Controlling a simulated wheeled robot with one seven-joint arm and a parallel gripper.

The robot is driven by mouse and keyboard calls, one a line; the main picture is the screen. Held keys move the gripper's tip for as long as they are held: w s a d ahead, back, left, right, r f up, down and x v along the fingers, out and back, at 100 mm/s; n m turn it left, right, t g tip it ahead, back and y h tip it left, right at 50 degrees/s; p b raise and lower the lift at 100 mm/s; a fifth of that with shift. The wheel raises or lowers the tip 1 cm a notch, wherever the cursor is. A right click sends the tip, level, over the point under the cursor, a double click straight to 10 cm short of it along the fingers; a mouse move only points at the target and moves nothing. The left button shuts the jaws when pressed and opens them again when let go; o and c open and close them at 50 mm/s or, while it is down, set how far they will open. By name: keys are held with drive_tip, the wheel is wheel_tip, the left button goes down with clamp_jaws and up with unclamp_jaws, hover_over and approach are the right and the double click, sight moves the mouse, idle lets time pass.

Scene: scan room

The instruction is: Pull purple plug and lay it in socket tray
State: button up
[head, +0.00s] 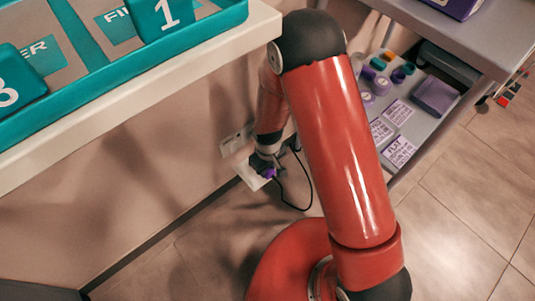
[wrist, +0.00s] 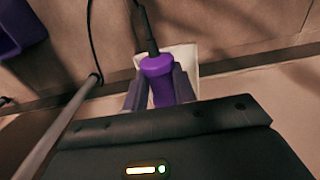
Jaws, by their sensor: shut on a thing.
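The purple plug (wrist: 158,80) is between the two fingers of my gripper (wrist: 159,88), with a black cable running up from its end. In the head view the plug (head: 268,173) shows low by the wall, partly hidden by my gripper (head: 263,163). A white socket plate (head: 250,174) is right behind it, and the plate also shows in the wrist view (wrist: 187,56). I cannot tell whether the plug's pins are inside the socket. A purple tray-like thing (head: 436,94) lies on the grey cart's lower shelf; I cannot tell whether it is the socket tray.
Another wall plate (head: 236,140) is just above the plug. The cart's shelf (head: 428,127) holds small coloured pieces and purple-white labelled cards (head: 399,151). A pale counter (head: 140,82) with teal trays overhangs at upper left. The cable (head: 303,190) loops near the floor. Tiled floor is clear at lower right.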

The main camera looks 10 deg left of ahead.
drive_tip(key=shift+s+d+f+p, duration=0.1)
drive_tip(key=shift+s+f+p, duration=0.4)
drive_tip(key=shift+f, duration=0.4)
drive_tip(key=shift+w+a+f, duration=0.25)
drive_tip(key=shift+a, duration=0.1)
drive_tip(key=shift+w+a+f+b, duration=0.3)
drive_tip(key=shift+w+a+b, duration=0.05)
drive_tip(key=shift+w+a, duration=0.35)
drive_tip(key=shift+w+a+f+b, duration=0.3)
drive_tip(key=shift+w+a, duration=0.25)
drive_tip(key=shift+a, duration=0.2)
drive_tip(key=shift+f+b, duration=0.9)
drive_tip(key=shift+f, duration=0.15)
drive_tip(key=o, duration=1.1)
drive_tip(key=shift+c, duration=0.2)
drive_tip(key=shift+r, duration=0.1)
